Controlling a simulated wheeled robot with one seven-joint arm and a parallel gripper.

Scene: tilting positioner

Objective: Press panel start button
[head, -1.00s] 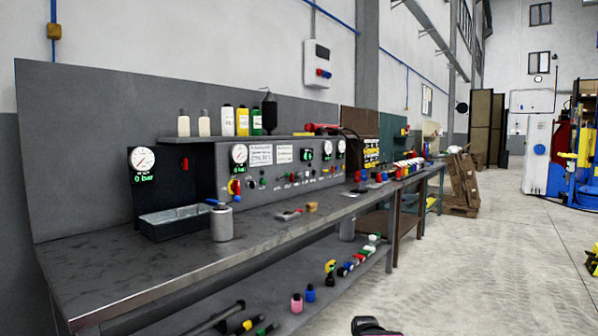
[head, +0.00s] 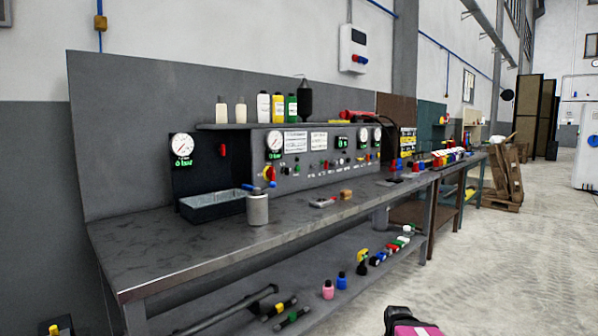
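The grey control panel (head: 262,186) stands at the back of the workbench (head: 210,240). It carries dial gauges, small displays, labels and a row of small knobs and buttons in red, green, black and other colours. A yellow and red switch (head: 269,174) is at its left end. The markings are too small to read, so I cannot tell which button is start. My gripper is not recognisable in the view, and nothing is seen touching the panel.
A grey metal tray (head: 213,208) and a metal cylinder (head: 257,209) stand on the bench before the panel. Bottles (head: 278,107) stand on the shelf above. A dark and magenta thing (head: 412,324), unclear, shows at the bottom edge. Open floor (head: 500,270) lies to the right.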

